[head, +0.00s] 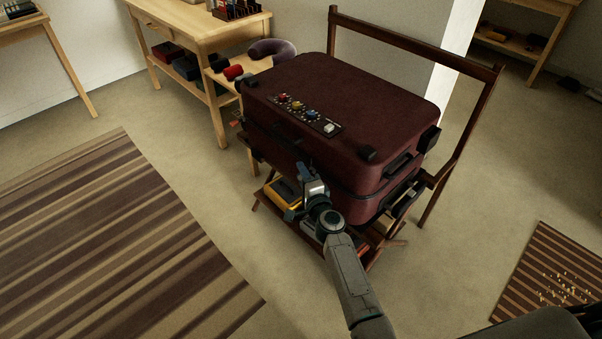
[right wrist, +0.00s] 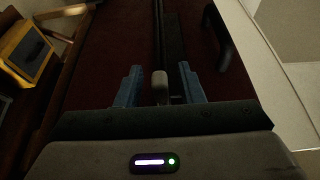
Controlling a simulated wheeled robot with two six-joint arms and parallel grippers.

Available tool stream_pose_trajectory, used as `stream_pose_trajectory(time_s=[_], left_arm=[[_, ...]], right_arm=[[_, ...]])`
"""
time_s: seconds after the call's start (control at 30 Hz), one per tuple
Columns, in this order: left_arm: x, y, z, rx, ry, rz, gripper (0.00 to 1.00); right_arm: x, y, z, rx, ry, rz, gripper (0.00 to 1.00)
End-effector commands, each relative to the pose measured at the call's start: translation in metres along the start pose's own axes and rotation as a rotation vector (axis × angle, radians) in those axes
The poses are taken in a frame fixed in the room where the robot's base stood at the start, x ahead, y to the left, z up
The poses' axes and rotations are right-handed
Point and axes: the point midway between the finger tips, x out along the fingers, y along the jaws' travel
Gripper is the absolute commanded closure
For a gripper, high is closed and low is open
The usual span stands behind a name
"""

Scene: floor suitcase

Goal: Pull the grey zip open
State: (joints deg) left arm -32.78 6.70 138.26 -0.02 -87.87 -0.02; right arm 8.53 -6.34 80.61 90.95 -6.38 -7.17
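The closed dark red suitcase (head: 350,112) lies flat on a wooden luggage rack in the head view. My right gripper (head: 300,185) is at its front side, near the seam. In the right wrist view the right gripper's two blue fingers (right wrist: 159,88) are spread apart. A small grey zip pull (right wrist: 160,84) stands between them, with a gap on each side. The dark zip line (right wrist: 158,30) runs away from it along the red suitcase side. In the head view the zip pull is hidden by my gripper. My left gripper is in neither view.
The wooden rack (head: 487,110) has a raised back rail. A yellow box (head: 285,193) sits on its lower shelf, below the suitcase. A black handle (right wrist: 217,38) sticks out near the zip. A wooden table (head: 190,25) stands behind left. A striped rug (head: 110,240) covers open floor.

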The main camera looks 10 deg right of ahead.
Motion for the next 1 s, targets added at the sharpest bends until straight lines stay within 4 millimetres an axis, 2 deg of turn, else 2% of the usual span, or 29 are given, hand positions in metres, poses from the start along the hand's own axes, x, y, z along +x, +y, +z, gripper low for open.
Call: stream_pose_trajectory(time_s=[0.13, 0.4, 0.43, 0.6, 0.87, 1.0], left_arm=[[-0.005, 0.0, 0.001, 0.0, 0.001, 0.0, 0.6], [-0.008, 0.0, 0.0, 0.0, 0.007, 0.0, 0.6], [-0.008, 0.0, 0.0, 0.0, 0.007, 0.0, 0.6], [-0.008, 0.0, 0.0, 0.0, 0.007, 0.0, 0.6], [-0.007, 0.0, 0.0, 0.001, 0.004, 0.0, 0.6], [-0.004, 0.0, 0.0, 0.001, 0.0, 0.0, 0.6]], right_arm=[[0.01, 0.0, 0.0, -0.002, 0.0, 0.0, 0.65], [0.011, 0.0, 0.0, -0.001, 0.0, 0.0, 0.65], [0.011, 0.0, 0.0, -0.001, 0.0, 0.0, 0.67], [0.011, 0.0, 0.0, -0.002, -0.001, 0.0, 1.0], [0.008, 0.001, -0.001, -0.002, 0.0, 0.001, 1.0], [-0.014, 0.001, -0.012, -0.005, 0.002, 0.003, 1.0]])
